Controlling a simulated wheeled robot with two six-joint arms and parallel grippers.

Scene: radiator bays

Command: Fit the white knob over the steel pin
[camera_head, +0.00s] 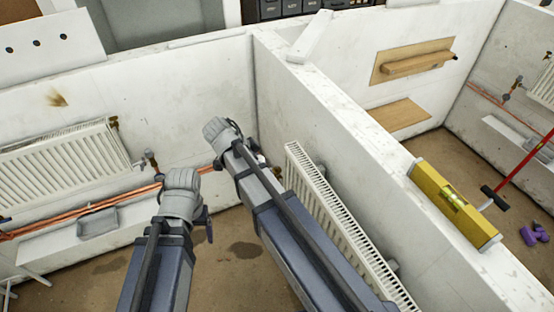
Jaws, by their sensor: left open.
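My left gripper (206,224) shows only as a small dark part beside the grey wrist of the left arm, low in front of the left wall. It is open, with nothing visible in it. My right arm reaches in from the lower right to the corner, and its jaws are mostly hidden behind its own grey wrist and link. I cannot make out the white knob or the steel pin for certain. A small pale piece shows beside my right arm near the corner, too small to tell. A valve with copper pipe (147,160) sits right of the left wall's radiator (62,160).
A second white radiator (340,225) stands along the dividing wall, close to my right arm. A yellow spirit level (452,204) lies on that wall's top. Copper pipes (85,219) and a grey tray (97,222) are along the left wall. The floor between is stained but clear.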

